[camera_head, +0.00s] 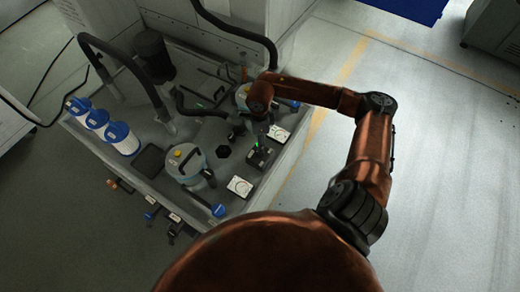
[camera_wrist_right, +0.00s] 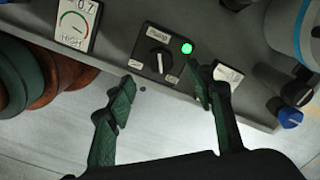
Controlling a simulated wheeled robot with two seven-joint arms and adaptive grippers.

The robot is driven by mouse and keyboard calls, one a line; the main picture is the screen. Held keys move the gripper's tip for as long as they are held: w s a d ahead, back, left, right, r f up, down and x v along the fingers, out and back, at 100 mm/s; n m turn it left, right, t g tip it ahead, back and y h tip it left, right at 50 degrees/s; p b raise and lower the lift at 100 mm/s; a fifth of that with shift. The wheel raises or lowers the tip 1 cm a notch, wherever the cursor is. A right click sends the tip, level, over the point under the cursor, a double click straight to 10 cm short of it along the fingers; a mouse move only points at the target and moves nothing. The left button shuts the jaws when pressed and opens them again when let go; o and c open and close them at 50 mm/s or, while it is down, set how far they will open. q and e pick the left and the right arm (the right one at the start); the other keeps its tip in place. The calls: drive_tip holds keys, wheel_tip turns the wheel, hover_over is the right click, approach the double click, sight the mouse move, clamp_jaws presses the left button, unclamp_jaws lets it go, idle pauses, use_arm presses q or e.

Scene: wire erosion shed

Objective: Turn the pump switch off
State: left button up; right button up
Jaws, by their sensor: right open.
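The pump switch is a black rotary knob (camera_wrist_right: 158,61) on a dark plate in the right wrist view. A label sits above it, and two small labels flank it lower down; their words are too small to read surely. A green lamp (camera_wrist_right: 186,48) glows beside the plate. My right gripper (camera_wrist_right: 164,93) is open, its two dark green fingers apart and empty, in front of the knob and not visibly touching it. In the head view my right gripper (camera_head: 259,150) hangs over the panel and partly hides the switch. My left gripper is not in view.
A dial gauge (camera_wrist_right: 75,22) stands beside the switch, and a white plate (camera_wrist_right: 228,76) shows behind a finger. In the head view, grey canisters (camera_head: 187,164), blue-lidded filters (camera_head: 119,136), black hoses (camera_head: 130,65) and blue-handled valves (camera_head: 218,210) crowd the unit.

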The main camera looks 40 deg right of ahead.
wheel_tip(320, 180, down, 8)
drive_tip(key=shift+d+r+b, duration=0.1)
drive_tip(key=shift+r+b, duration=0.1)
drive_tip(key=shift+b, duration=0.2)
drive_tip(key=shift+c, duration=0.3)
drive_tip(key=c, duration=1.1)
